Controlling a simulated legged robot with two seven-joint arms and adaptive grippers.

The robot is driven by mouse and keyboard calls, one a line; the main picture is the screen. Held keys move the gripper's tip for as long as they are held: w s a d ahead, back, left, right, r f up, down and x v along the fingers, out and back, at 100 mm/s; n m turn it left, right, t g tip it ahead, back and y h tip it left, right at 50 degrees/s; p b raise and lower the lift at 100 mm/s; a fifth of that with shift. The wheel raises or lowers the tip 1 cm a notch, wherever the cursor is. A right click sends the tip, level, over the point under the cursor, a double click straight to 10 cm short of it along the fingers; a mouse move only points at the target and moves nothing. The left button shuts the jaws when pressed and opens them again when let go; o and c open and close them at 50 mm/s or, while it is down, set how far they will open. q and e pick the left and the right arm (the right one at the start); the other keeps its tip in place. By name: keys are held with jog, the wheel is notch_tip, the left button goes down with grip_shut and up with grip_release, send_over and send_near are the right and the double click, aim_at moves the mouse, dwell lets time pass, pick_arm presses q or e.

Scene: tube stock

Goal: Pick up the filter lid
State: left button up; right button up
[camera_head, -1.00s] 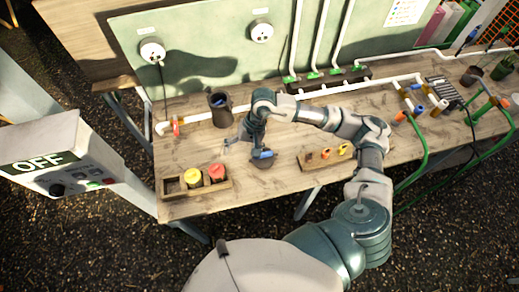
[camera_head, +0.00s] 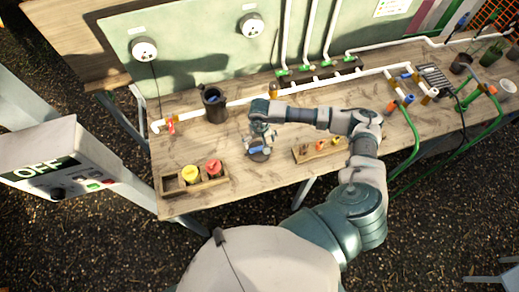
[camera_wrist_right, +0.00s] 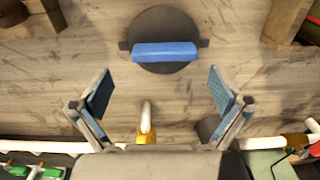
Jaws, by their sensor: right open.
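The filter lid (camera_head: 259,155) is a dark round disc with a blue bar handle. It lies flat on the wooden workbench, partly covered by my right gripper in the head view. In the right wrist view the lid (camera_wrist_right: 165,68) shows whole near the top, its blue handle (camera_wrist_right: 165,51) running left to right. My right gripper (camera_head: 262,142) points down at the lid from above. In the wrist view the open fingers (camera_wrist_right: 161,90) are spread wide, with nothing between them, and the lid appears just beyond their tips. My left gripper is not in view.
A wooden box (camera_head: 170,185) with yellow and red pieces stands front left. A dark pot (camera_head: 214,108) stands behind the lid. A small wooden holder (camera_head: 307,156) with orange pieces lies to the right. White pipes (camera_head: 240,102) run along the back. Bench around the lid is clear.

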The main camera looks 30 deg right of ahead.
aim_at(259, 147)
notch_tip(259, 147, down, 4)
jog(key=shift+a+r+p, duration=0.1)
jog(key=shift+p, duration=0.65)
jog(key=shift+a+f, duration=0.15)
jog(key=shift+f, duration=0.2)
jog(key=shift+a+f, duration=0.1)
jog(key=shift+a, duration=0.1)
jog(key=shift+c, duration=0.3)
jog(key=c, duration=0.8)
jog(key=shift+d, duration=0.15)
jog(key=shift+c, duration=1.2)
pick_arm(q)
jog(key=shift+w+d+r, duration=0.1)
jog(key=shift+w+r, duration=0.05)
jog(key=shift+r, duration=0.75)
pick_arm(e)
jog(key=shift+d, duration=0.2)
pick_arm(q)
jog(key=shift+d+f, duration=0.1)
